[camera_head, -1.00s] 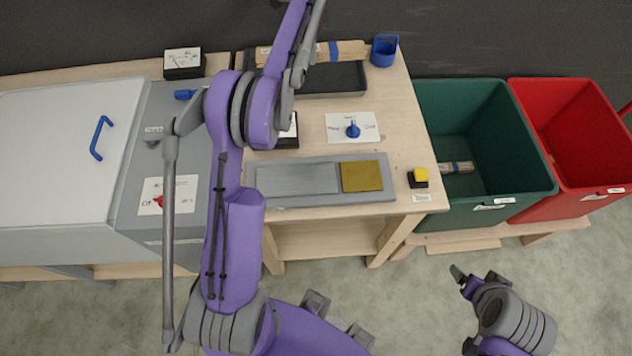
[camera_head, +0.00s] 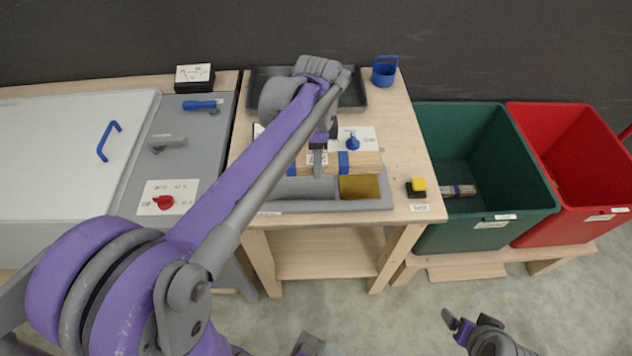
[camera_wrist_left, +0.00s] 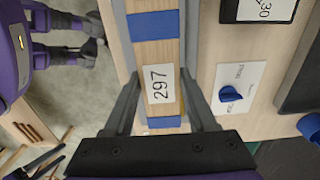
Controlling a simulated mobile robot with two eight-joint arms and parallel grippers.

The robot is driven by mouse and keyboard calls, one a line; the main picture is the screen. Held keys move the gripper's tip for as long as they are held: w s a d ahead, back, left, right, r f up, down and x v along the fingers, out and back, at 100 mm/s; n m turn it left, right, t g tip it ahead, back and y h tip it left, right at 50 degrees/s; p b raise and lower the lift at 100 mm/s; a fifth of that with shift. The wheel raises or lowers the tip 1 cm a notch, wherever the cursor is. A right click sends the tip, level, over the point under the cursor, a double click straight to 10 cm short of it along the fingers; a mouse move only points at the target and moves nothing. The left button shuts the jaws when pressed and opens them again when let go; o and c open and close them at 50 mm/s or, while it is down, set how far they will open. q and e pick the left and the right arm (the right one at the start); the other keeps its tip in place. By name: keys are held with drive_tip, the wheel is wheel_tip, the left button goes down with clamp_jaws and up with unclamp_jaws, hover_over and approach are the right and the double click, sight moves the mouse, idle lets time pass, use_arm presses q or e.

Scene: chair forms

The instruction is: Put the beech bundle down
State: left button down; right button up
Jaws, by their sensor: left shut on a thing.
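The beech bundle (camera_head: 369,163) is a pale wood bundle with blue bands, lying level, left to right. My left gripper (camera_head: 318,165) is shut on its middle from above. In the left wrist view the bundle (camera_wrist_left: 158,55) shows a white label reading 297 between the fingers of the left gripper (camera_wrist_left: 160,85). The bundle is at the back edge of a grey two-part tray (camera_head: 376,204) with a yellow right part, and hides that edge. I cannot tell whether they touch. My right gripper (camera_head: 456,325) is low at right, away from the table; its opening is unclear.
A black tray (camera_head: 352,97) at the back looks empty where visible. A blue cup (camera_head: 384,72), a blue knob (camera_head: 353,143) and a yellow button (camera_head: 418,185) are on the table. Green (camera_head: 525,225) and red (camera_head: 590,226) bins stand at right.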

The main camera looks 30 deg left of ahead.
sight(317, 185)
use_arm(q)
wheel_tip(317, 185, down, 7)
drive_tip(key=shift+r, duration=0.1)
idle(0.3)
drive_tip(key=shift+f+b, duration=0.25)
drive_tip(key=shift+b, duration=0.05)
drive_tip(key=shift+c, duration=1)
unclamp_jaws()
drive_tip(key=shift+r, duration=0.15)
